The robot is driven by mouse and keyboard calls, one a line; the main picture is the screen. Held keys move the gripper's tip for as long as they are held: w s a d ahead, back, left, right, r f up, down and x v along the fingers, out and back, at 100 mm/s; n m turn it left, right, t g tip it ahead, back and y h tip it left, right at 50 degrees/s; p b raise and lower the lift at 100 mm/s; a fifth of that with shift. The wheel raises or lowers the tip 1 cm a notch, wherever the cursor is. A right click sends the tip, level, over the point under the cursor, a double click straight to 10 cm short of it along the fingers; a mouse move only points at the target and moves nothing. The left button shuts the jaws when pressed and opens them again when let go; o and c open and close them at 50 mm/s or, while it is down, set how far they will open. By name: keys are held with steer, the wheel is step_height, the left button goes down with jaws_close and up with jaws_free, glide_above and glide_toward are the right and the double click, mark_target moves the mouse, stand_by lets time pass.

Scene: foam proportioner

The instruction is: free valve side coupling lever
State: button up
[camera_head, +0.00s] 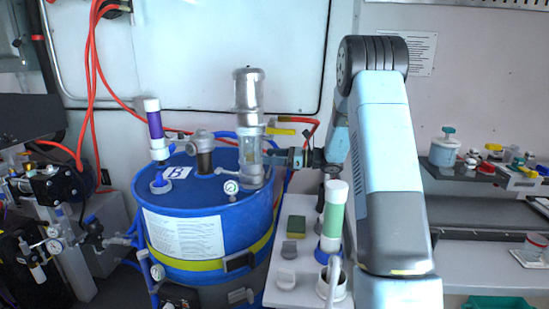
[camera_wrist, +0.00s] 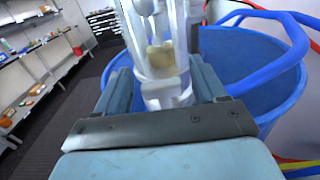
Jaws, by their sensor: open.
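A clear upright cylinder with metal fittings (camera_head: 248,95) stands on the blue drum (camera_head: 190,225) in the head view. In the wrist view the clear cylinder (camera_wrist: 160,45) has a yellowish part inside. My gripper (camera_head: 277,156) reaches it from the right, low on its side. In the wrist view my gripper's (camera_wrist: 163,82) two fingers are apart, one on each side of the cylinder's lower part; contact cannot be told. A small yellow lever-like piece (camera_head: 280,131) sits just above the gripper in the head view. I cannot tell whether it is the valve side coupling lever.
A white-and-purple tube (camera_head: 155,130) stands on the drum's left. Red hoses (camera_head: 92,80) run behind the drum. Blue hoses (camera_wrist: 275,60) lie right of the gripper.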

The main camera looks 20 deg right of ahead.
steer(key=shift+c, duration=0.4)
jaws_close()
